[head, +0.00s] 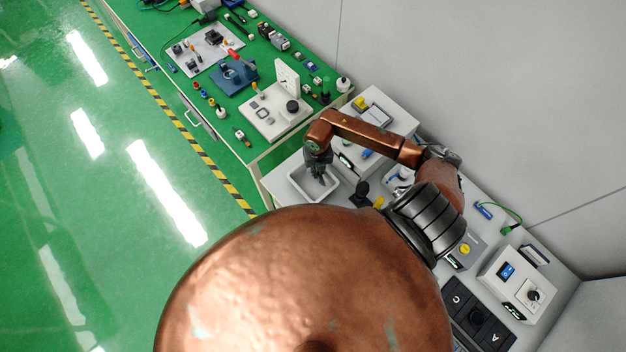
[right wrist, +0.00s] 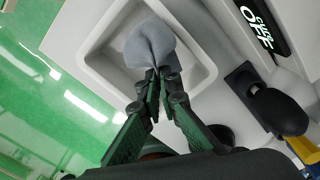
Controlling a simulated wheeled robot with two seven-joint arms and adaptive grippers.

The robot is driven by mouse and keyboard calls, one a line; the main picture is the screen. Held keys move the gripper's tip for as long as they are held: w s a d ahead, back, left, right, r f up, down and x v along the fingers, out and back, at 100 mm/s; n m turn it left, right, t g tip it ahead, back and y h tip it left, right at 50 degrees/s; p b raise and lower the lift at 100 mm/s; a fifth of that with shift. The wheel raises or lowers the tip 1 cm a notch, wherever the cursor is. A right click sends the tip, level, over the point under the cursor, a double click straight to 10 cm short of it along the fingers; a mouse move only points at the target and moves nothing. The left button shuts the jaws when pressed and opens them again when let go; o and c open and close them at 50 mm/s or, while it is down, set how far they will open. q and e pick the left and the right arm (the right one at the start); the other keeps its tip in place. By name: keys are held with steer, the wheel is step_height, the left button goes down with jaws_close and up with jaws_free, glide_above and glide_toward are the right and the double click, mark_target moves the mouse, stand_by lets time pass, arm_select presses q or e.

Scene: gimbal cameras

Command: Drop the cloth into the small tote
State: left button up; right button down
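The cloth (right wrist: 148,42) is a bunched grey-blue piece, seen in the right wrist view. My right gripper (right wrist: 158,78) is shut on its gathered end. The cloth shows within the outline of the small tote (right wrist: 82,57), a white open tray with rounded corners; I cannot tell whether it touches the floor of the tote. In the head view my right gripper (head: 318,172) points down over the small tote (head: 299,191), and the cloth is hard to make out there. My left gripper is not in view.
Beside the tote stand a black knob-like part (right wrist: 272,108) and a grey box with an OFF label (right wrist: 262,25). A green workbench (head: 268,152) with tools and parts lies behind. A control box with a dial (head: 520,283) sits at the right.

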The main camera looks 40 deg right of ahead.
steer(key=c, duration=2.1)
jaws_free()
steer(key=o, duration=0.6)
steer(key=o, duration=0.7)
step_height(320, 180, up, 6)
steer(key=p, duration=0.4)
steer(key=shift+f, duration=0.25)
